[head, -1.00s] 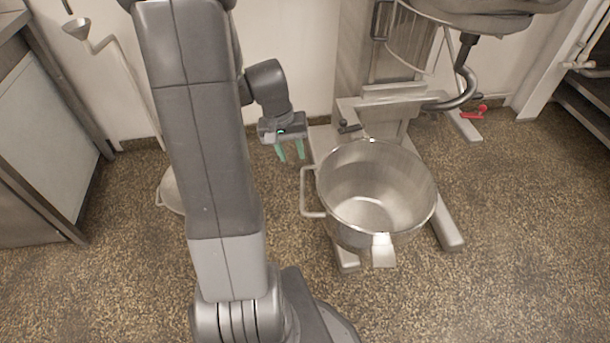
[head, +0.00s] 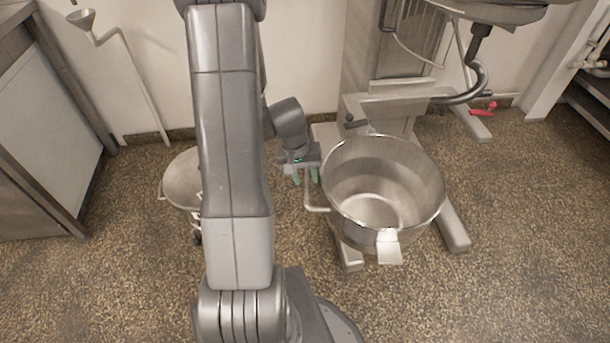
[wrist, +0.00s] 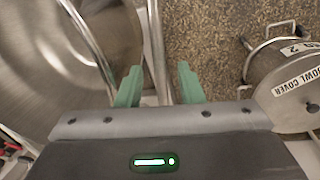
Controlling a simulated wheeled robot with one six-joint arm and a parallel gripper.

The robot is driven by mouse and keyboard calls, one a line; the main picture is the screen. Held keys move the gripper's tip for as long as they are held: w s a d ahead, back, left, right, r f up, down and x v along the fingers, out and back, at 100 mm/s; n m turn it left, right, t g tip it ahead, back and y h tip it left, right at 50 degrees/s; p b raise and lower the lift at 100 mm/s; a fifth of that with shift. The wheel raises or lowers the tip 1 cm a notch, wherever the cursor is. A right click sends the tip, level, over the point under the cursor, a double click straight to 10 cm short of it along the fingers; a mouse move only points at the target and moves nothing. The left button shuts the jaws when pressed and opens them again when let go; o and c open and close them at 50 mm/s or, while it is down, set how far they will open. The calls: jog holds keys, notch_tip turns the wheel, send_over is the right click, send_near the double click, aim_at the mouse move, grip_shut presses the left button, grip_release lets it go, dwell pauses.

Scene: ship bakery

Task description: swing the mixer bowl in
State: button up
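The steel mixer bowl (head: 430,205) stands upright and empty below the mixer (head: 385,75), out in front of its column. A bar handle (head: 317,208) sticks out from the bowl's left side. My gripper (head: 305,176) is at this handle, pointing down, with its green fingers partly over it. In the wrist view the bowl (wrist: 60,60) fills the left side. There the handle bar (wrist: 157,45) runs between the fingertips of my gripper (wrist: 160,85), which are open with gaps around the bar. Whether either finger touches it I cannot tell.
A round metal bowl cover (head: 178,182) is at the left, partly behind my arm; its label shows in the wrist view (wrist: 305,78). A steel counter (head: 50,120) stands far left. A red-handled item (head: 482,110) is by the mixer's right foot (head: 455,230). The front floor is clear.

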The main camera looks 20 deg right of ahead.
grip_shut()
